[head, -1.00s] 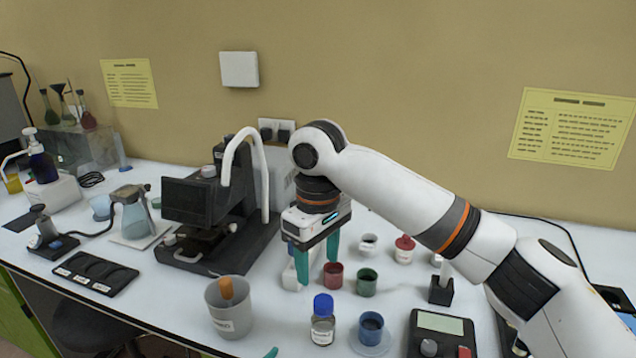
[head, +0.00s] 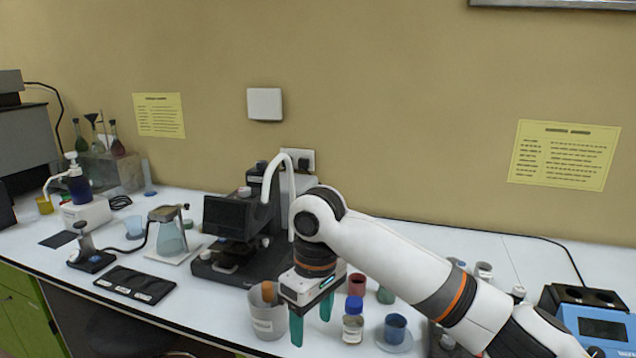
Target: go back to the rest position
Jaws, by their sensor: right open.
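My right gripper (head: 312,324) hangs from the white right arm (head: 385,258), its two green fingers pointing down and apart, with nothing between them. It is over the front part of the bench, between the grey labelled cup (head: 268,322) and the blue-capped bottle (head: 353,322). Whether the fingers touch the cup cannot be told. My left gripper is not in view.
The black microscope-like instrument (head: 225,218) stands behind and left of the gripper. A blue cup on a saucer (head: 394,328) and a red cup (head: 357,284) are to the right. A black slotted tray (head: 133,285) lies at left.

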